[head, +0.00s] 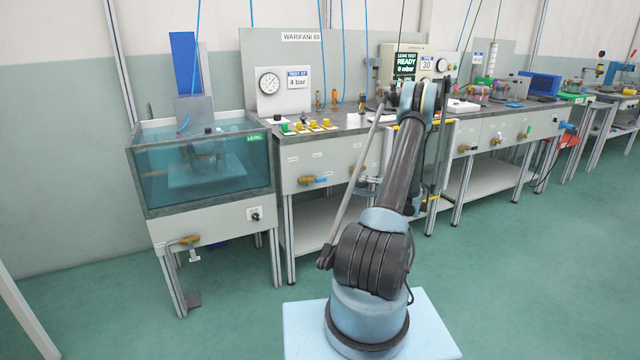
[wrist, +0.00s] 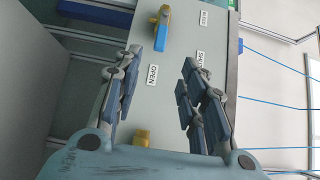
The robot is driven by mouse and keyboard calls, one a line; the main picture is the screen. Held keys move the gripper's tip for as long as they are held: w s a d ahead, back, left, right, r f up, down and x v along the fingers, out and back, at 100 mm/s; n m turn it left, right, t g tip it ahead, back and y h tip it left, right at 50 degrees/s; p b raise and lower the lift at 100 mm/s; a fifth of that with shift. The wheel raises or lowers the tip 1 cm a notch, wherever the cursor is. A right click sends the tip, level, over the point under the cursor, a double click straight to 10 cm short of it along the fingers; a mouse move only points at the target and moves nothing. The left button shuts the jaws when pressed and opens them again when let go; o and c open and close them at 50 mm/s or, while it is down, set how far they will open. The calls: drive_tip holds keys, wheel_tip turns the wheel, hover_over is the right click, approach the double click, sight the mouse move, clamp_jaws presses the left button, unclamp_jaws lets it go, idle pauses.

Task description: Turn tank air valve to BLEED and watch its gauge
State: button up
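A valve with a blue handle and brass body (wrist: 162,34) is on a pale panel (wrist: 165,100) in the wrist view, beyond my fingertips. The panel has labels OPEN and SHUT, and a third label (wrist: 204,18) too small to read surely. My gripper (wrist: 160,58) is open and empty, its fingers apart in front of the panel and not visibly touching the valve. In the head view, a blue-handled brass valve (head: 313,180) is on the middle bench front. A round white gauge (head: 269,82) is on the board above; its reading is too small to tell. My gripper is not clearly visible there.
A water-filled glass tank (head: 205,165) stands left of the bench, with a brass valve (head: 186,241) below. A brass part (wrist: 141,137) is low in the wrist view, near my gripper's base. The green floor in front is clear.

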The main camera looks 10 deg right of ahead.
sight(325, 180)
drive_tip(key=x, duration=1.6)
drive_tip(key=shift+w+a, duration=0.2)
drive_tip(key=shift+a, duration=0.15)
